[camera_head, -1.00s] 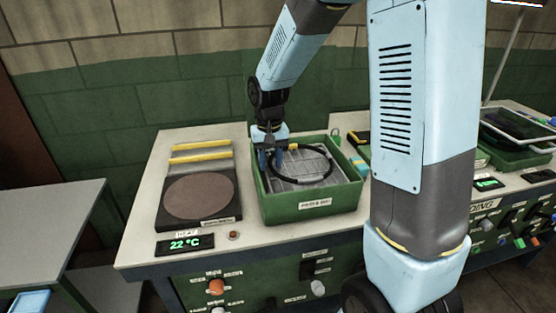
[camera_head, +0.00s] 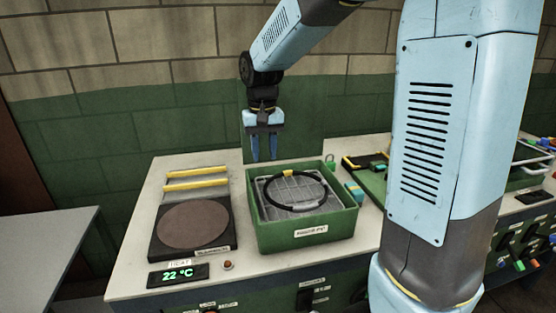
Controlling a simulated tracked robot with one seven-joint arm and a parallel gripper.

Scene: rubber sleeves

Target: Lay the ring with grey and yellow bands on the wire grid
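A dark ring (camera_head: 288,173) with a yellow band on its far side is in the green tray (camera_head: 306,236). It appears to lie flat on the pale wire grid (camera_head: 292,188) inside the tray, within the tray walls. My gripper (camera_head: 264,158) hangs above and behind the tray's back left corner, pointing down. Its two blue fingers are apart with nothing between them, and it is clear of the ring.
Left of the tray is a hot plate with a round brown disc (camera_head: 194,223) and a 22 °C display (camera_head: 178,275). Two yellow bars (camera_head: 196,172) lie behind it. Right of the tray are small coloured pieces and another green tray (camera_head: 372,185). My arm hides part of the right.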

